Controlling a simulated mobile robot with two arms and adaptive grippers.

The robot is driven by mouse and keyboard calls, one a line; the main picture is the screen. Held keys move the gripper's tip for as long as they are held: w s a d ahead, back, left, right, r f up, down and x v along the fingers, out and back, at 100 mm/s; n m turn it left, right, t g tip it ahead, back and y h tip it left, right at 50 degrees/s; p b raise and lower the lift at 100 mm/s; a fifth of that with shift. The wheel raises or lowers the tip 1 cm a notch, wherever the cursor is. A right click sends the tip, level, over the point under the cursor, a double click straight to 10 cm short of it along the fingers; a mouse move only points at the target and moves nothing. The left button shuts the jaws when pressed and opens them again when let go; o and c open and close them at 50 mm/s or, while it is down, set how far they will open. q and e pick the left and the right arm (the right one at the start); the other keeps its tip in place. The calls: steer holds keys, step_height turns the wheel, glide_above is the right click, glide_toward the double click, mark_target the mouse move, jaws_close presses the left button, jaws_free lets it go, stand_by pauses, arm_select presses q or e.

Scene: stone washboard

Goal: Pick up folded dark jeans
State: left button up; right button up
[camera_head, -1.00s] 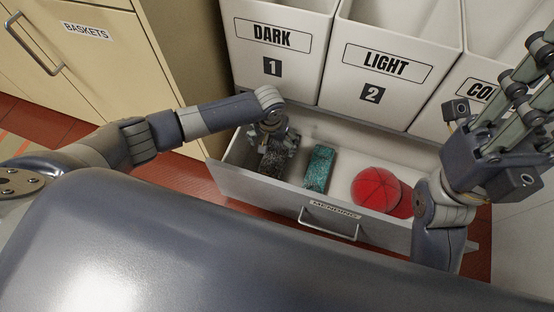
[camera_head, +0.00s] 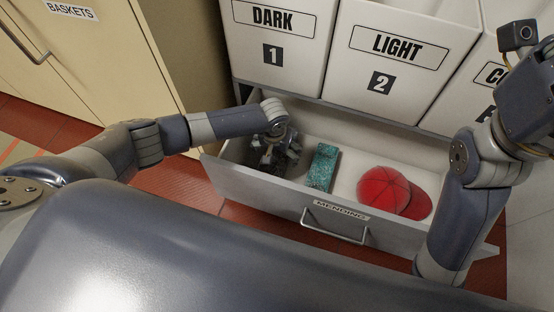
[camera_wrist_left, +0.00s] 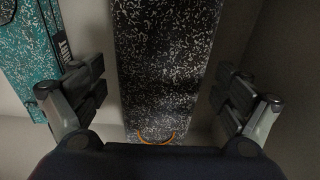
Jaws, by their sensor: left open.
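The item that fits the folded dark jeans (camera_wrist_left: 168,50) is a long black bundle with pale speckles. It lies in the left end of an open drawer (camera_head: 265,194), with a small orange arc at its near end in the left wrist view. My left gripper (camera_head: 274,157) is down in the drawer over it and mostly hides it in the head view. In the left wrist view its open fingers (camera_wrist_left: 160,92) stand on either side of the bundle, with gaps visible on both sides. My right arm is at the right edge, its fingers out of frame.
A teal speckled bundle (camera_head: 322,167) lies right of the jeans, and a red cap (camera_head: 385,187) lies further right in the drawer. White bins labelled DARK (camera_head: 278,45) and LIGHT (camera_head: 385,75) stand behind. A cream BASKETS cabinet (camera_head: 100,60) is at left.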

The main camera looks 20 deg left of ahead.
arm_select(q)
steer(key=shift+f, duration=0.2)
steer(key=c, duration=1.6)
steer(key=shift+r, duration=0.15)
